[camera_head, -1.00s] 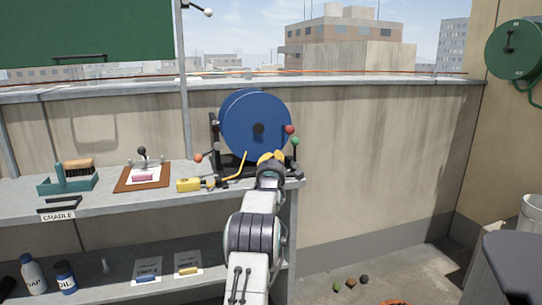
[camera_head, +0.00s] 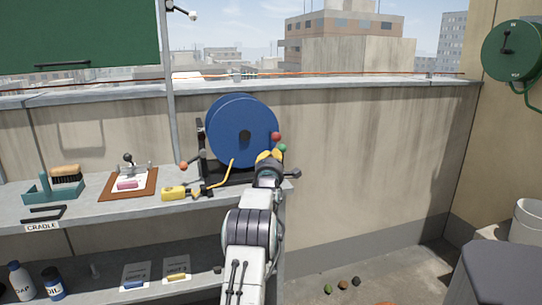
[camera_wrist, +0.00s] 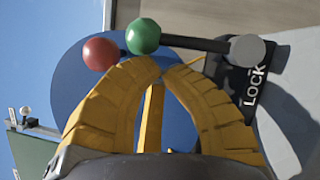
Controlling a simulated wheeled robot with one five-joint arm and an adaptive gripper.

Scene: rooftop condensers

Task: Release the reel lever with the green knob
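The blue reel (camera_head: 235,120) stands on the shelf against the parapet. The green knob (camera_head: 282,148) is at its right side, just below a red knob (camera_head: 276,136). In the wrist view the green knob (camera_wrist: 143,36) ends a dark lever bar (camera_wrist: 190,43) that runs to a grey pivot (camera_wrist: 247,50) beside a LOCK plate (camera_wrist: 254,85). The red knob (camera_wrist: 100,54) is left of it. My gripper (camera_wrist: 161,69) has its yellow fingertips almost together, just below the green knob in this view, with nothing seen between the tips. Contact with the knob cannot be told.
A yellow cable (camera_head: 225,178) runs from a yellow-handled tool (camera_head: 174,193) towards the reel. An orange-red knob (camera_head: 183,166) is left of the reel.

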